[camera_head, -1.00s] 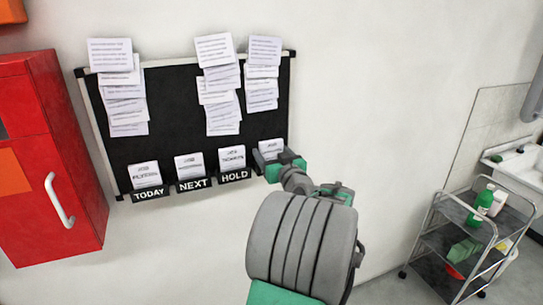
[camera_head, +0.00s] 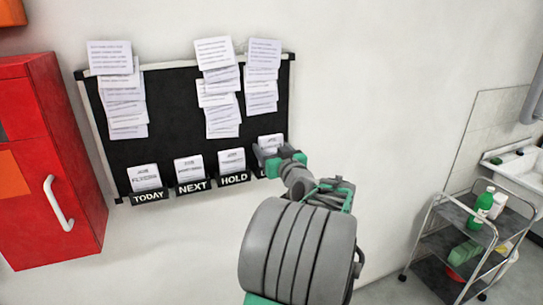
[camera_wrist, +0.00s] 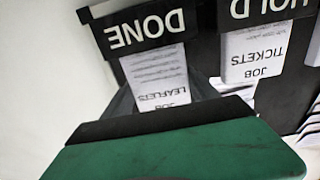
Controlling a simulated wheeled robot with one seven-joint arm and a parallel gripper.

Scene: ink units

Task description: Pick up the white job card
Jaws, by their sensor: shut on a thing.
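My gripper (camera_head: 272,157) is at the rightmost pocket of the black board, partly hiding it. A white job card (camera_head: 271,140) shows above the gripper there. The wrist view is upside down and shows this card (camera_wrist: 158,76), reading JOB LEAFLETS, in the pocket marked DONE (camera_wrist: 146,30). The dark fingers of my gripper (camera_wrist: 163,95) lie on either side of the card, shut on it. The card's lower part is hidden in the pocket.
A black board (camera_head: 175,120) on the wall carries sheets and pockets TODAY (camera_head: 149,195), NEXT (camera_head: 194,186) and HOLD (camera_head: 234,178), each with a card. A red cabinet (camera_head: 45,150) is left. A trolley (camera_head: 470,235) stands right, with bare wall between.

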